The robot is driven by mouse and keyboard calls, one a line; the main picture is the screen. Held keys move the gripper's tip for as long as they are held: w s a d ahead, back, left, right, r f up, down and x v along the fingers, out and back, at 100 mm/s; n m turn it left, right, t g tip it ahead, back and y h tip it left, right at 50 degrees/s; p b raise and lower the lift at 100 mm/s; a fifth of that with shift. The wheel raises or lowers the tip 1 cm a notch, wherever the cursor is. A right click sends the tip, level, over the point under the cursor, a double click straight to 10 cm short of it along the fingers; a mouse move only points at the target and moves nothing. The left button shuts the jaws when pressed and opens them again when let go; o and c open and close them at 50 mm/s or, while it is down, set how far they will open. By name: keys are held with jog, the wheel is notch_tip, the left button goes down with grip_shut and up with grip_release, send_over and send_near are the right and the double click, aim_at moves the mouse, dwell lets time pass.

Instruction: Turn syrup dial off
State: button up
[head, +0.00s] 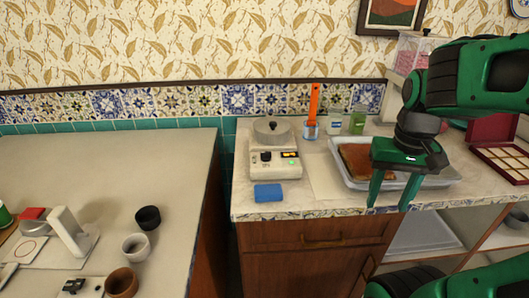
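A cream appliance (275,164) stands on the right counter with a grey lidded pot (271,131) on top. A small dark knob (266,157) is on its front panel, left of a few small marks and lights. It looks like the dial, but its setting is too small to read. My gripper (390,204) is well to the right of the appliance, fingers pointing down and spread apart with nothing between them. It is in front of a metal tray (418,187) and hides part of it.
A blue sponge (268,192) lies just in front of the appliance. An orange-handled brush (313,112), a white jar (335,122) and a green jar (357,122) stand behind, to the right. A brown slab (362,160) lies in the tray. A gap separates the left counter (100,160).

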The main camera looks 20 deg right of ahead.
jog(key=w+a+r+n+t+h, duration=0.1)
jog(key=w, duration=0.5)
jog(key=w+a+r, duration=0.2)
jog(key=w, duration=0.4)
jog(key=n+t, duration=0.2)
jog(key=t, duration=0.1)
send_near(266, 152)
jog(key=x, duration=0.8)
jog(key=shift+w+f, duration=0.1)
jog(key=shift+w, duration=0.05)
jog(key=c, duration=1)
jog(key=shift+c, duration=0.2)
